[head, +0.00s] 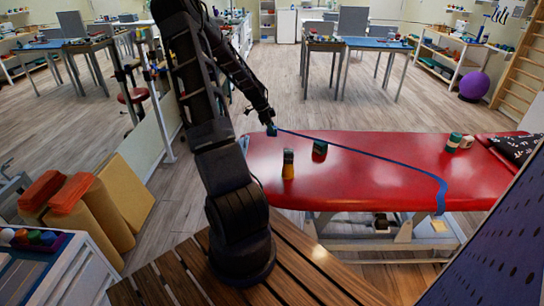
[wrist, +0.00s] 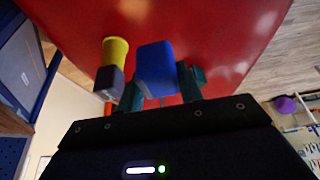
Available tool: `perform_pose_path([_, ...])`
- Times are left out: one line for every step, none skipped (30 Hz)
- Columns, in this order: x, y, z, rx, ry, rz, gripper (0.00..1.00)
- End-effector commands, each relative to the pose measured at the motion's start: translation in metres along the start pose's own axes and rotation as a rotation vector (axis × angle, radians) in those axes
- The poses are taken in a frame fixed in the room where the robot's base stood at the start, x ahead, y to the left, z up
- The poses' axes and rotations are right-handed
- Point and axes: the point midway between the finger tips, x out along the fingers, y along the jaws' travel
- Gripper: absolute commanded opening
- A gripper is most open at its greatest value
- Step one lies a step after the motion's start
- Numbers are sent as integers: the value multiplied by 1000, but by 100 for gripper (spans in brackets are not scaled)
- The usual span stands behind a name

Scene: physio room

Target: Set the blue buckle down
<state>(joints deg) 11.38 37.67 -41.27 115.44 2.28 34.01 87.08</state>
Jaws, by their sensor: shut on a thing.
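The blue buckle (head: 271,131) is at the far left end of the red treatment table in the head view, at the tip of my arm. In the wrist view the buckle (wrist: 156,68) is a blue block between the two fingers of my gripper (wrist: 159,82). My gripper (head: 268,123) is shut on it. A blue strap (head: 365,152) runs from the buckle across the red table (head: 375,180) and hangs over its front edge. I cannot tell whether the buckle touches the table top.
Green and pale rolls (head: 460,141) and a patterned black cloth (head: 520,148) lie at the right. The table's middle is clear except for the strap.

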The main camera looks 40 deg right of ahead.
Motion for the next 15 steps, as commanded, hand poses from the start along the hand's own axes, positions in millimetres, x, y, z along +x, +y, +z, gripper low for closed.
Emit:
perform_pose_path([12,1,4,0,1,4,12])
perform_pose_path([18,1,6,0,1,4,12])
perform_pose_path([26,1,10,0,1,3,12])
perform_pose_path([32,1,12,0,1,4,12])
perform_pose_path([38,1,14,0,1,4,12])
perform_pose_path([46,1,18,-1,1,3,12])
perform_pose_path([52,1,20,0,1,4,12])
perform_pose_path([58,1,22,1,1,4,12])
perform_pose_path([66,1,26,0,0,3,12])
perform_pose_path([71,1,28,-1,1,4,12])
perform_pose_path([76,0,31,-1,1,3,12])
perform_pose_path([82,0,33,-1,1,2,12])
perform_pose_path([87,0,35,0,0,2,12])
perform_pose_path([90,1,36,0,0,3,12])
perform_pose_path([94,0,38,0,0,2,12])
